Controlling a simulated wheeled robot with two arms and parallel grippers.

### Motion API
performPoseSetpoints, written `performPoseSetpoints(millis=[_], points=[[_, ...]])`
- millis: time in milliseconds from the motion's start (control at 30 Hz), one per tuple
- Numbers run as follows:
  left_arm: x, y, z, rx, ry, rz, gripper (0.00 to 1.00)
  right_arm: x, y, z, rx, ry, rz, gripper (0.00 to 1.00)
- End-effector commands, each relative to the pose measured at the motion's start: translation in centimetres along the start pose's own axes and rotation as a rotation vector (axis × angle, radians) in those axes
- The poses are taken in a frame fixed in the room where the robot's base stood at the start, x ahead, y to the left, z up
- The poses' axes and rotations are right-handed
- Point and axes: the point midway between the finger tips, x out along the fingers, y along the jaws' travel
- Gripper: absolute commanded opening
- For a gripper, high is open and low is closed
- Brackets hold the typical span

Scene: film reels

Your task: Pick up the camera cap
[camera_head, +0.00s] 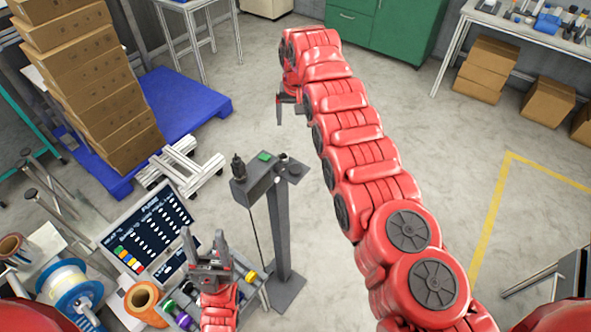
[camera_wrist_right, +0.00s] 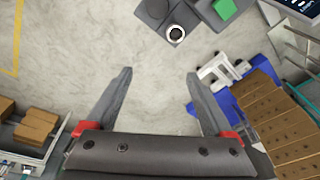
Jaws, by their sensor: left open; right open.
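A dark grey stand (camera_head: 280,235) rises in the middle of the head view. On its top sit a black round part (camera_head: 295,169) and a small dark part with a pale rim (camera_head: 283,157). In the right wrist view these are a black disc (camera_wrist_right: 186,17) and a small ringed cylinder (camera_wrist_right: 176,34); I cannot tell which is the camera cap. My right gripper (camera_head: 290,110) is open and empty beyond the stand; its fingers in the wrist view (camera_wrist_right: 158,76) have only floor between them. My left gripper (camera_head: 205,240) is open over the cluttered bench at lower left.
A grey box with a green block (camera_head: 264,156) and a black fitting (camera_head: 238,167) adjoins the stand. A label panel (camera_head: 145,235), spools (camera_head: 75,290) and a parts tray lie at lower left. Stacked cartons (camera_head: 90,90) stand on a blue pallet (camera_head: 190,105).

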Motion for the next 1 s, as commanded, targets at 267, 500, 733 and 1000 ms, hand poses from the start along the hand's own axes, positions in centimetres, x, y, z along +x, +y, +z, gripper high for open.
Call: performPoseSetpoints(millis=[267, 500, 733, 1000], points=[[-0.7, 0.0, 0.1, 0.0, 0.0, 0.0, 0.57, -4.0, 0.2, 4.6, 0.002, -0.183, 0.054, 0.86], [-5.3, 0.3, 0.9, 0.0, 0.0, 0.0, 0.57, 0.6, 0.4, 5.4, 0.002, -0.183, 0.053, 0.86], [-9.5, 0.5, 1.6, 0.0, 0.0, 0.0, 0.57, 4.8, 0.6, 6.1, 0.002, -0.181, 0.053, 0.86], [-7.6, 0.4, 1.3, 0.0, 0.0, 0.0, 0.57, 6.6, 0.8, 6.4, 0.003, -0.179, 0.052, 0.86]])
